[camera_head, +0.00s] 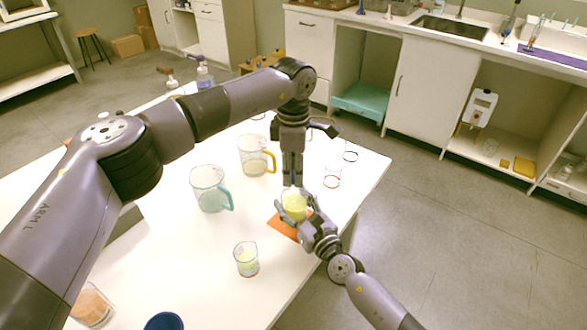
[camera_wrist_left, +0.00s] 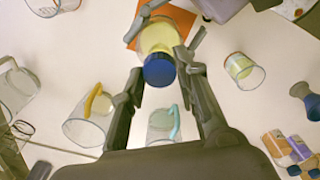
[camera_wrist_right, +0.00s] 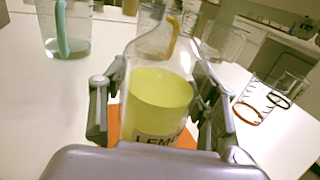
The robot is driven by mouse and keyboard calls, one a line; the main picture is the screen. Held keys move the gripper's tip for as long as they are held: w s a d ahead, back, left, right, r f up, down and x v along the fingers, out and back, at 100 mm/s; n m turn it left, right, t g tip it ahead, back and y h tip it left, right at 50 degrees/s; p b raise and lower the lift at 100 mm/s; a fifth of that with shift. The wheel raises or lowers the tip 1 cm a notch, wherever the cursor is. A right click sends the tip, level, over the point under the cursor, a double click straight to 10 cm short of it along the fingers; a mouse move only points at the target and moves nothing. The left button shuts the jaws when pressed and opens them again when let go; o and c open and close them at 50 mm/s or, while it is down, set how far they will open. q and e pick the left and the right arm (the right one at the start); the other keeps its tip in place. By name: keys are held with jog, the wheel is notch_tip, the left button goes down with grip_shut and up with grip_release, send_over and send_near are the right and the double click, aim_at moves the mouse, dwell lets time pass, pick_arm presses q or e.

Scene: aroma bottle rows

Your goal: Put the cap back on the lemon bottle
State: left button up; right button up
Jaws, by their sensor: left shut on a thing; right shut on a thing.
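The lemon bottle (camera_head: 295,206) is clear with yellow liquid. It stands upright over the orange mat (camera_head: 280,228); its "LEMO…" label shows in the right wrist view (camera_wrist_right: 158,105). My right gripper (camera_head: 304,212) is shut around the bottle's body, one finger on each side (camera_wrist_right: 160,108). My left gripper (camera_head: 292,180) points down directly above the bottle. It is shut on the dark blue cap (camera_wrist_left: 159,70), which lines up over the bottle's mouth in the left wrist view. The fingers hide the cap in the head view. I cannot tell whether cap and neck touch.
A teal-handled beaker (camera_head: 209,188) and a yellow-handled beaker (camera_head: 255,155) stand left of the bottle. A small glass with pale yellow liquid (camera_head: 247,260) stands nearer. Empty glassware (camera_head: 332,175) stands near the table's right edge. Free white table (camera_head: 190,250) lies at front left.

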aim_at(295, 204)
pick_arm(q)
jog(key=shift+f, duration=0.1)
jog(key=shift+f, duration=0.8)
jog(key=shift+f, duration=0.55)
jog(key=m, duration=2.2)
jog(key=shift+w+d+m, duration=0.15)
jog(key=shift+m, duration=0.25)
jog(key=o, duration=0.8)
